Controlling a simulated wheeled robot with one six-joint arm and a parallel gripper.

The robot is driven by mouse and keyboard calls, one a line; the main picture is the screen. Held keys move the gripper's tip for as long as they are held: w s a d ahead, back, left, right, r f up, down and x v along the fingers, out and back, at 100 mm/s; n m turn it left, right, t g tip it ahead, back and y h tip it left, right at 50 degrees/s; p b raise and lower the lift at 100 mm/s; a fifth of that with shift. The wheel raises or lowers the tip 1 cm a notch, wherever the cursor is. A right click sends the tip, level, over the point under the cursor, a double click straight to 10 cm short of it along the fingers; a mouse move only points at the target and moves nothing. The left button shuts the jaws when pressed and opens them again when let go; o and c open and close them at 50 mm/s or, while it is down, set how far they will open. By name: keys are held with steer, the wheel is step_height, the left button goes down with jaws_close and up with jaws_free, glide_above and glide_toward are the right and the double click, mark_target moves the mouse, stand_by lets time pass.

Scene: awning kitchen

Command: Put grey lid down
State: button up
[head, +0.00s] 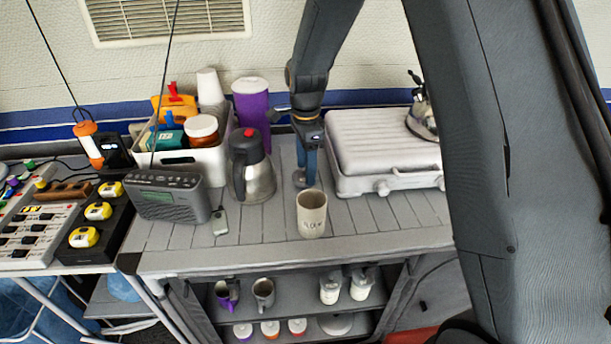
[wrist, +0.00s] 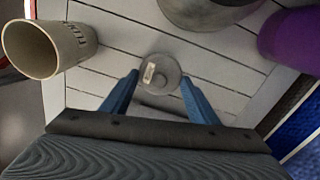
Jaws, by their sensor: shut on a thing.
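The grey lid (head: 300,180) is a small round disc at the tips of my gripper in the head view. In the wrist view the lid (wrist: 158,70) lies between the blue fingertips, with a small pale label on it. My gripper (head: 306,170) points down and is shut on the lid, low over the slatted grey counter (head: 265,237). I cannot tell whether the lid touches the counter. The gripper (wrist: 159,84) also shows in the wrist view.
A cream mug (head: 312,215) stands in front of my gripper. A steel jug (head: 250,168) stands to the left, with a purple tumbler (head: 252,106) behind it. A white grill case (head: 382,150) is close on the right. Bare counter lies between jug and mug.

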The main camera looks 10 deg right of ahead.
steer(key=shift+f+p, duration=0.4)
steer(key=shift+f, duration=1.55)
steer(key=shift+f, duration=0.15)
steer(key=o, duration=1)
